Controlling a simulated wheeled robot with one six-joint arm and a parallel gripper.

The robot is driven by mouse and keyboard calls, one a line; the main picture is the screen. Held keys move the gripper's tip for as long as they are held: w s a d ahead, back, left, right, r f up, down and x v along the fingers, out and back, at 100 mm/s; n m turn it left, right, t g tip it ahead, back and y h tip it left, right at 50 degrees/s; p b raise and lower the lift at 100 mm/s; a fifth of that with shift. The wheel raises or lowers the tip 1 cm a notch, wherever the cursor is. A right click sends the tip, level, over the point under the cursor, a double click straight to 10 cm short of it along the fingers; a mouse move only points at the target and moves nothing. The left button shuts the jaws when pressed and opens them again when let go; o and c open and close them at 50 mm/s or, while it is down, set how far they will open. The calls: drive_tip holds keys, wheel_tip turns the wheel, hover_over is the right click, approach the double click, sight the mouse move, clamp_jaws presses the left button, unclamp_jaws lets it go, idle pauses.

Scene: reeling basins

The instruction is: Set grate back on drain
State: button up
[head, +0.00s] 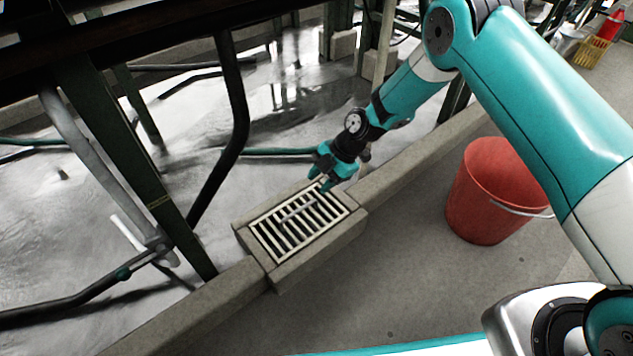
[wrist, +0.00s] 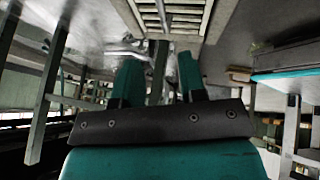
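The pale slatted grate (head: 322,232) lies within the concrete frame of the drain (head: 322,252), with a grey bar-like handle (head: 298,209) along its middle. I cannot tell whether it sits fully flush. In the wrist view the grate (wrist: 170,16) shows at the top edge, partly cut off. My gripper (head: 325,182) is over the far right end of the grate, seemingly just above it. In the wrist view my gripper's two teal fingers (wrist: 158,68) stand apart with nothing between them, so it is open and empty.
A red bucket (head: 490,195) stands on the floor to the right. A low concrete kerb (head: 405,165) runs along both sides of the drain. Dark green posts (head: 150,185) and black hoses (head: 233,120) stand over the wet floor at left. The near floor is clear.

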drive_tip(key=s+d+r+m, duration=0.1)
drive_tip(key=s+r+m, duration=0.3)
drive_tip(key=r, duration=0.7)
drive_tip(key=s+d+r+m, duration=0.1)
drive_tip(key=s+r+m, duration=0.25)
drive_tip(key=r, duration=0.85)
drive_tip(key=s+d+r+m, duration=0.2)
drive_tip(key=s+r+m, duration=0.1)
drive_tip(key=s, duration=0.4)
drive_tip(key=s+d+r+m+h, duration=0.1)
drive_tip(key=s+d+r+m, duration=0.1)
drive_tip(key=s+r+m, duration=0.2)
drive_tip(key=s+d+r+m+t+h, duration=0.1)
drive_tip(key=s+d+r+m, duration=0.2)
drive_tip(key=s, duration=0.7)
drive_tip(key=shift+s+r+m, duration=0.3)
drive_tip(key=shift+r+m, duration=0.25)
drive_tip(key=shift+r, duration=0.05)
